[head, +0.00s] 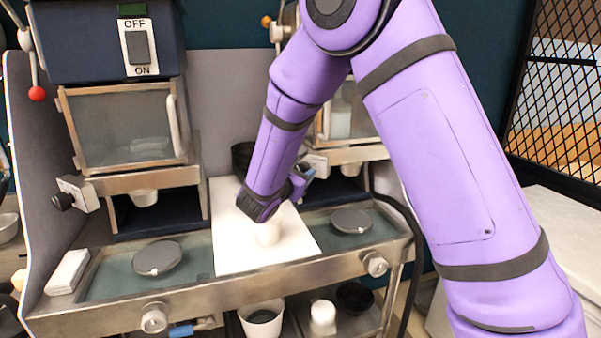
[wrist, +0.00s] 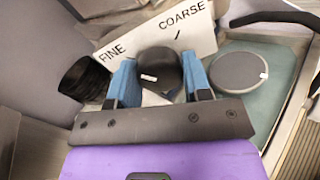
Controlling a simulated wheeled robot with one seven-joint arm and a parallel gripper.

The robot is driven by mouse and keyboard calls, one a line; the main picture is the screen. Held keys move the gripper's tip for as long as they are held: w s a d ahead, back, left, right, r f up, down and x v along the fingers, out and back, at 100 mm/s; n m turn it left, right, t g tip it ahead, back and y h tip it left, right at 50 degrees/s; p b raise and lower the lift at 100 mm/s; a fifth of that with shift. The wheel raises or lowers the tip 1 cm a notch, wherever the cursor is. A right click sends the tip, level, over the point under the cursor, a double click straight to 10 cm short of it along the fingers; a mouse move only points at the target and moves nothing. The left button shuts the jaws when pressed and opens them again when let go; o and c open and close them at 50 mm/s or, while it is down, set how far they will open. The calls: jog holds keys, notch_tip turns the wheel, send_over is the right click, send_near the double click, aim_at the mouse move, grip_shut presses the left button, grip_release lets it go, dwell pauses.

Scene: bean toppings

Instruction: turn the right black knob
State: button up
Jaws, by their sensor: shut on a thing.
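The right black knob (wrist: 160,68) sits between my gripper's two blue fingers in the wrist view, in front of a white plate marked FINE and COARSE (wrist: 178,32). My gripper (wrist: 160,77) is shut on the knob, with one finger at each side. In the head view my gripper (head: 303,178) is mostly hidden behind my purple wrist, at the lower left of the right grinder (head: 340,110). The right knob is hidden there. A similar black knob (head: 62,201) on the left grinder (head: 125,125) is in plain view.
A grey disc (head: 350,221) lies to the right. A black mesh panel (head: 555,100) stands far right.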

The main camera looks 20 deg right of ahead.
jog(key=shift+m+y, duration=0.5)
jog(key=shift+m, duration=7.3)
jog(key=o, duration=0.9)
jog(key=shift+s, duration=0.1)
jog(key=v, duration=1)
jog(key=shift+s+a, duration=0.2)
jog(key=shift+s, duration=0.1)
